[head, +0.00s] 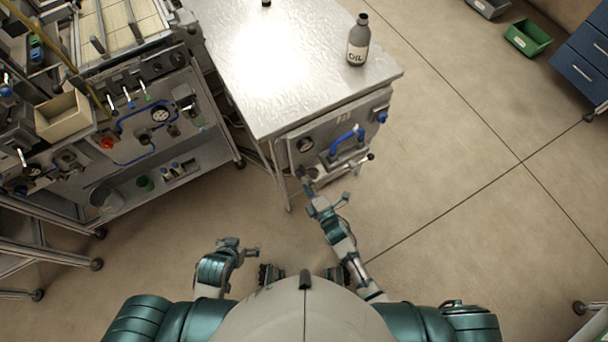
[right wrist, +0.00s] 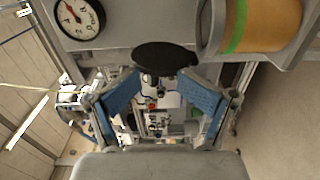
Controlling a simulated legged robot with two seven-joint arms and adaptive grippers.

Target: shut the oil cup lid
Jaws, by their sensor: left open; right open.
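A dark round disc (right wrist: 165,58), seemingly the oil cup lid, sticks out from the grey panel in the right wrist view. The cup under it is not clear to me. My right gripper (right wrist: 162,82) is open, with its blue-padded fingers apart just below the disc and nothing between them. In the head view my right gripper (head: 324,190) is reaching up to the front of the steel cabinet (head: 370,110), below its gauge (head: 306,145). The lid is too small to make out there. My left gripper (head: 246,247) is open and empty, over the floor.
An amber cylinder with a green band (right wrist: 262,25) is beside the disc, to its right. A blue handle (head: 347,140) is on the cabinet front. A grey OIL bottle (head: 358,42) stands on top.

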